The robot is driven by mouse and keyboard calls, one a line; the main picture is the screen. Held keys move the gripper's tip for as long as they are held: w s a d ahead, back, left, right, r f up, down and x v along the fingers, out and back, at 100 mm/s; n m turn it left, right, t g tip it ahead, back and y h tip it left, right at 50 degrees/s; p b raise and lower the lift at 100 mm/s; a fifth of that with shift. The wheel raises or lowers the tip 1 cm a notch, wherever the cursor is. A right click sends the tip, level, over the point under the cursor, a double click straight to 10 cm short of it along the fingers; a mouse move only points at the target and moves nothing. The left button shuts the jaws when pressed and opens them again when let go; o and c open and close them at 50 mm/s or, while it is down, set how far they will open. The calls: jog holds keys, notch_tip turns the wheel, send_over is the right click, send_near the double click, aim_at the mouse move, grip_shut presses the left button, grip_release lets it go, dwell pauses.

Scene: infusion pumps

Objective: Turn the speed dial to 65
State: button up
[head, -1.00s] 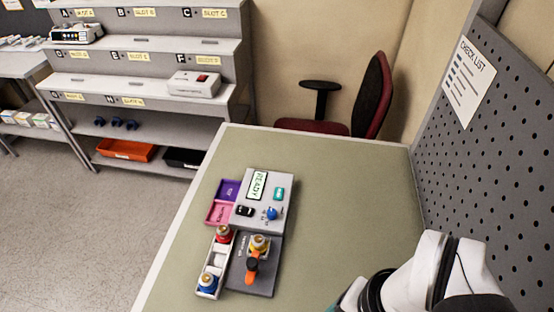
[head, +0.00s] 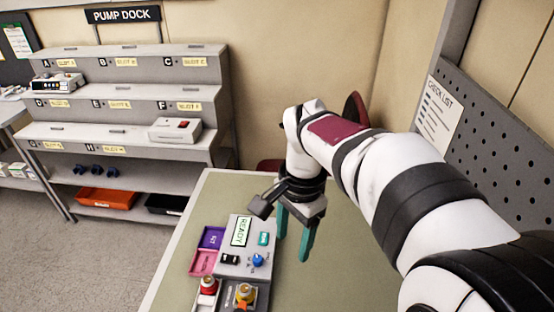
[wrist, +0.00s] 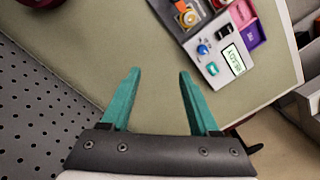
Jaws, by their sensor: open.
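The pump controller (head: 240,261) is a light grey box on the green table, with a READY display (head: 241,231), a teal button (head: 263,239), a black switch (head: 229,259) and a blue dial (head: 257,260). In the wrist view the controller (wrist: 213,76) lies beyond and to the right of my fingers, with its blue dial (wrist: 203,49). I cannot read the dial's setting. My gripper (head: 293,250) is open and empty, above the table to the right of the controller; its teal fingers also show in the wrist view (wrist: 159,72).
Purple (head: 211,238) and pink (head: 202,263) trays adjoin the controller's left side. A red-and-white vial (head: 208,285) and a gold-topped item (head: 245,293) stand in front. A pegboard (head: 505,150) rises at right. The table right of the controller is clear.

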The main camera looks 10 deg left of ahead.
jog(key=m, duration=0.2)
send_over(257, 258)
notch_tip(257, 258, down, 5)
jog(key=shift+h, duration=0.3)
notch_tip(257, 258, down, 16)
jog(key=shift+c, duration=0.4)
grip_shut()
